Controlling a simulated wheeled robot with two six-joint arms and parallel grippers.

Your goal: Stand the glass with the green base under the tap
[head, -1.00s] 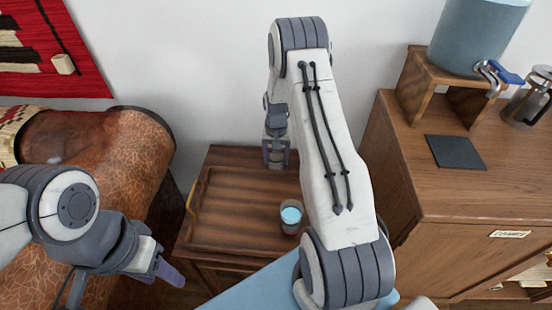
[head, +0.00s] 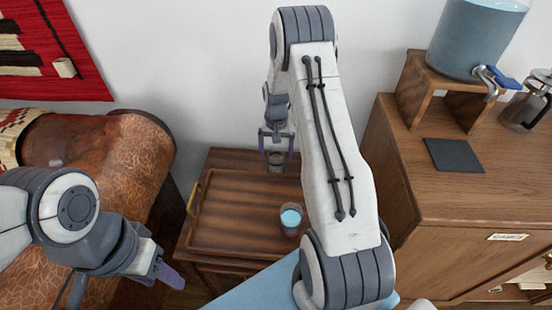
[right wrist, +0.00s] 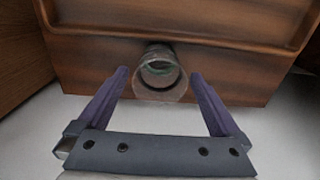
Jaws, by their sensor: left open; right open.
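A clear glass (head: 276,162) stands at the back of the small brown table. In the right wrist view a greenish tint shows inside this glass (right wrist: 160,88), toward its base. My right gripper (head: 276,146) is open just above it, with one finger on each side and apart from the glass in the right wrist view (right wrist: 159,74). The metal tap (head: 488,78) with a blue lever is on the water dispenser (head: 476,38) at the upper right. My left gripper (head: 170,274) is open and empty at the lower left.
A second glass (head: 291,219), with a light blue inside and reddish base, stands nearer on the small table's tray (head: 225,215). A dark square mat (head: 453,154) lies before the dispenser's wooden stand (head: 415,95). A glass pot (head: 525,108) stands right of the stand.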

